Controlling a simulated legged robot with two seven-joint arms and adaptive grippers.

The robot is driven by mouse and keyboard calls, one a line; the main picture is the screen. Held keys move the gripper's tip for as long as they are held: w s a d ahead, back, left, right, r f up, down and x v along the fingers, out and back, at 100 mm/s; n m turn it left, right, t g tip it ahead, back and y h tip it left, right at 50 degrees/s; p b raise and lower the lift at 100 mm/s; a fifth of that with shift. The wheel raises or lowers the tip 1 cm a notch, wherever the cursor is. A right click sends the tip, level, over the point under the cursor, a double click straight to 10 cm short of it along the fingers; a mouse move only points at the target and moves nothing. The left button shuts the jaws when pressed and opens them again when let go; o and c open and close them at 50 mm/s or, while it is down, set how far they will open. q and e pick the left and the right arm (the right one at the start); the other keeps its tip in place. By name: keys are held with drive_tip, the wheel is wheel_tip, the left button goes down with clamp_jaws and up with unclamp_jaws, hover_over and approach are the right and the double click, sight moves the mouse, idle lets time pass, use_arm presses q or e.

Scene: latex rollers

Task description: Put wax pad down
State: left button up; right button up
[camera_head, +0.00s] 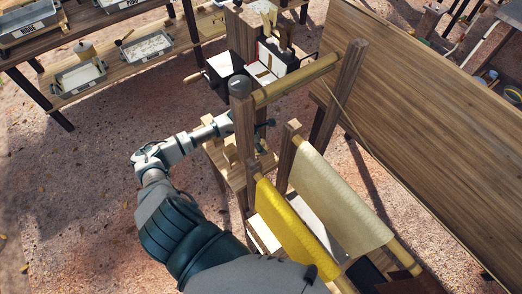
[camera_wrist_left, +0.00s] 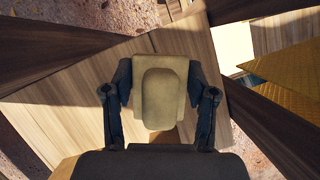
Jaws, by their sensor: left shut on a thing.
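The wax pad (camera_wrist_left: 163,98) is a tan block with a rounded raised handle, seen in the left wrist view. My left gripper (camera_wrist_left: 159,82) is shut on it, with one dark finger at each side. Wooden boards lie beyond the pad; I cannot tell whether the pad touches them. In the head view my left wrist reaches behind a round-topped wooden post, which hides most of the gripper. A small wooden shelf (camera_head: 236,178) sits beside the post, under the wrist. My right gripper is not in view.
The roller frame holds a yellow sheet (camera_head: 290,232) and a pale sheet (camera_head: 337,195) close to the right of my arm. A wooden roller (camera_head: 297,81) crosses above. A large wooden tabletop (camera_head: 430,130) stands at right. Trays (camera_head: 80,77) sit on racks at upper left.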

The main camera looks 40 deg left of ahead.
use_arm(q)
drive_tip(key=shift+d+f, duration=0.15)
drive_tip(key=shift+f, duration=0.85)
drive_tip(key=shift+d+f, duration=0.1)
drive_tip(key=shift+f, duration=0.85)
drive_tip(key=o, duration=1)
drive_tip(key=shift+a+f, duration=0.1)
drive_tip(key=shift+a, duration=0.05)
drive_tip(key=v, duration=1.2)
